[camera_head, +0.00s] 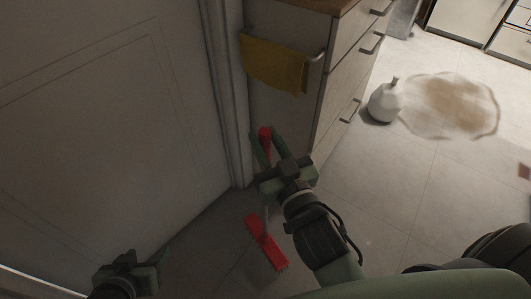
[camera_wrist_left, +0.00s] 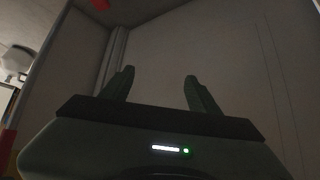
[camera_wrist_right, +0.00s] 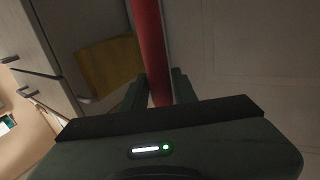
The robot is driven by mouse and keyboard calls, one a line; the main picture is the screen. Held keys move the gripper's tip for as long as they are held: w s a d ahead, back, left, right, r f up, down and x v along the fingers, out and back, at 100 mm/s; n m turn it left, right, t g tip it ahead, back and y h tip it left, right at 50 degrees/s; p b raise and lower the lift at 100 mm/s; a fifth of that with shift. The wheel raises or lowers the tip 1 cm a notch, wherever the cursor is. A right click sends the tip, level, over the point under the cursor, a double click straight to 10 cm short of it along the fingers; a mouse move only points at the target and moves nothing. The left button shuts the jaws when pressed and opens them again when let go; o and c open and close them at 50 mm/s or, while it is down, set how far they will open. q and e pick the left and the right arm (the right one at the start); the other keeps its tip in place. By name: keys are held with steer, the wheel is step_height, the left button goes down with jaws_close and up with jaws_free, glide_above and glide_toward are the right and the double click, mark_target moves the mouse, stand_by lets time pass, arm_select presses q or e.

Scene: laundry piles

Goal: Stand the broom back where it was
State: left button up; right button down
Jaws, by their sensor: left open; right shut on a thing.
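The broom has a red head (camera_head: 266,246) low near the floor and a red upper handle (camera_head: 265,140) in the head view. My right gripper (camera_head: 264,148) is shut on the broom's handle, beside the cabinet's end panel. The red handle (camera_wrist_right: 151,50) also rises between the fingers in the right wrist view. The broom looks near upright; I cannot tell whether its head touches the floor. My left gripper (camera_head: 150,258) is open and empty at the lower left, in front of the door. Its spread fingers (camera_wrist_left: 158,88) show in the left wrist view.
A wooden-topped cabinet (camera_head: 284,110) with drawers stands beside the white door (camera_head: 110,120). A yellow cloth (camera_head: 273,65) hangs on the cabinet's side. A white jug (camera_head: 385,101) stands by a brown spill (camera_head: 452,105).

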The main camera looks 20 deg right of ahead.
step_height(320, 180, down, 4)
steer(key=shift+r+b, duration=0.25)
steer(key=shift+b, duration=0.65)
arm_select(q)
steer(key=w+d+r+t+h, duration=0.1)
steer(key=w+d+r+t, duration=0.1)
steer(key=w+r+t, duration=0.3)
steer(key=shift+w+d+r, duration=0.35)
steer(key=shift+w+r, duration=0.4)
steer(key=shift+r, duration=0.15)
arm_select(e)
steer(key=shift+f, duration=0.15)
steer(key=c, duration=1.1)
jaws_free()
steer(key=shift+f, duration=0.15)
arm_select(q)
steer(key=shift+w+r, duration=0.1)
arm_select(e)
steer(key=shift+s, duration=0.25)
steer(key=s, duration=0.7)
steer(key=s+d, duration=0.1)
steer(key=s, duration=0.3)
steer(key=shift+s+f, duration=0.1)
steer(key=shift+s, duration=0.15)
